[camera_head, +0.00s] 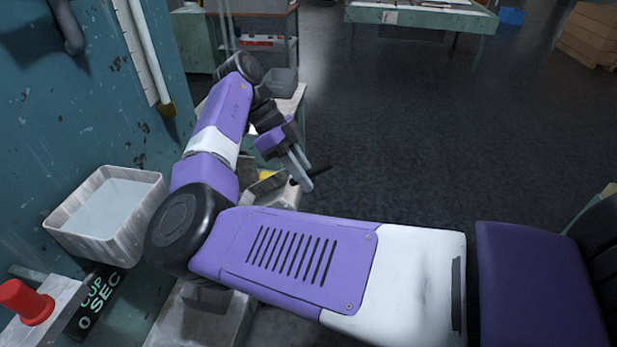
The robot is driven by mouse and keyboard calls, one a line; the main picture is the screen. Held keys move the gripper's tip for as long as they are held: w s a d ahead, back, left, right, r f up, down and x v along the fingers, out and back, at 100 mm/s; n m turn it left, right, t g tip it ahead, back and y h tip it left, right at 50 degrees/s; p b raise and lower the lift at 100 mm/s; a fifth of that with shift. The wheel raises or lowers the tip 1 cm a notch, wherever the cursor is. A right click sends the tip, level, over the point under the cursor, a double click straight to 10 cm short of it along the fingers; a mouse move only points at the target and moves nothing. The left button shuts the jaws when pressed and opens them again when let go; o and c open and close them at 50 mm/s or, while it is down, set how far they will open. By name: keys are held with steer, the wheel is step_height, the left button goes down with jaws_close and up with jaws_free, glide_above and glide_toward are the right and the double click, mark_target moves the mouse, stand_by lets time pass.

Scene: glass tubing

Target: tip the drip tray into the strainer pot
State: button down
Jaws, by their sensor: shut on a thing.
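My gripper (302,176) is right of the picture's middle-left, at the end of my purple arm, with its pale fingers pointing down. I cannot make out the strainer pot for sure.
A pale basin (66,212) with a greyish content stands at the left by the teal wall. A red button (25,301) and a dark sign (98,296) are at lower left. A bench (294,103) stands behind my arm. The dark floor at right is open.

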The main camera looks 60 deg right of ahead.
steer(key=w+a+r+g+h, duration=0.1)
steer(key=w+r+g, duration=0.2)
steer(key=w+r, duration=0.1)
steer(key=shift+w+a+r, duration=0.3)
steer(key=shift+r, duration=0.4)
stand_by(0.7)
stand_by(3.1)
